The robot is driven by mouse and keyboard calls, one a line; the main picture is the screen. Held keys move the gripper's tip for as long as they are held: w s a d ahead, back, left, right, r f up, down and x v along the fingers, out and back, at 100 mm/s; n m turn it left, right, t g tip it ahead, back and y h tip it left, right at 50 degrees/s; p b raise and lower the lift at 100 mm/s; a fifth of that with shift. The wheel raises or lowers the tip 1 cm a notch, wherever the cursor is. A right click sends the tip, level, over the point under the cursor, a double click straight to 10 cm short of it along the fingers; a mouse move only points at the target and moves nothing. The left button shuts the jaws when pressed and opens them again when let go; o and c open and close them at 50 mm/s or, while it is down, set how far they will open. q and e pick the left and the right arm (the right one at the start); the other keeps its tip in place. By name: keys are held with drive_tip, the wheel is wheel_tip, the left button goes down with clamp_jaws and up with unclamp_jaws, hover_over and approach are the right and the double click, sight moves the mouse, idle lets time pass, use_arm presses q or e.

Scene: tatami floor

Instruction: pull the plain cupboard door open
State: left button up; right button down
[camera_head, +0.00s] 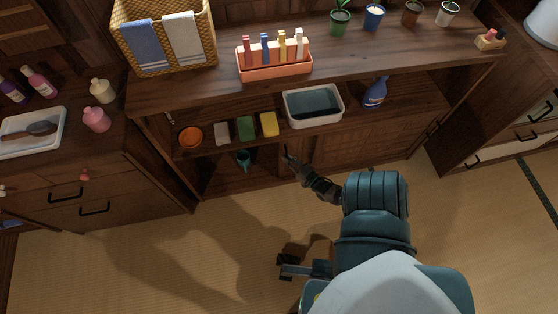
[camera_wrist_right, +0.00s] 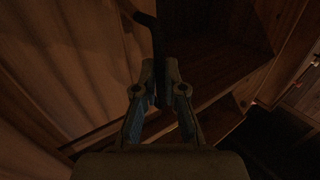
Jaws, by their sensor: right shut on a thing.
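The wooden cupboard (camera_head: 305,79) stands ahead, with an open shelf above its lower compartments. My right gripper (camera_head: 291,158) is at the cupboard's lower front, shut on a dark handle (camera_head: 287,150). In the right wrist view the black handle (camera_wrist_right: 151,28) runs down between the fingertips of the right gripper (camera_wrist_right: 160,67). A plain brown panel (camera_head: 350,149) closes the lower front right of the gripper. The lower left compartment shows its inside, with a teal mug (camera_head: 243,160).
A grey tub (camera_head: 313,106), a blue spray bottle (camera_head: 374,93) and an orange bowl (camera_head: 190,138) sit on the shelf. A drawer unit (camera_head: 100,190) stands left, another cabinet (camera_head: 460,146) right. Tatami floor (camera_head: 150,265) is clear in front.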

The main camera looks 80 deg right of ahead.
drive_tip(key=shift+s, duration=0.15)
drive_tip(key=c, duration=1.3)
unclamp_jaws()
drive_tip(key=shift+o, duration=0.2)
drive_tip(key=shift+s, duration=0.1)
drive_tip(key=v, duration=1.1)
drive_tip(key=shift+s+a, duration=0.25)
drive_tip(key=shift+s, duration=0.05)
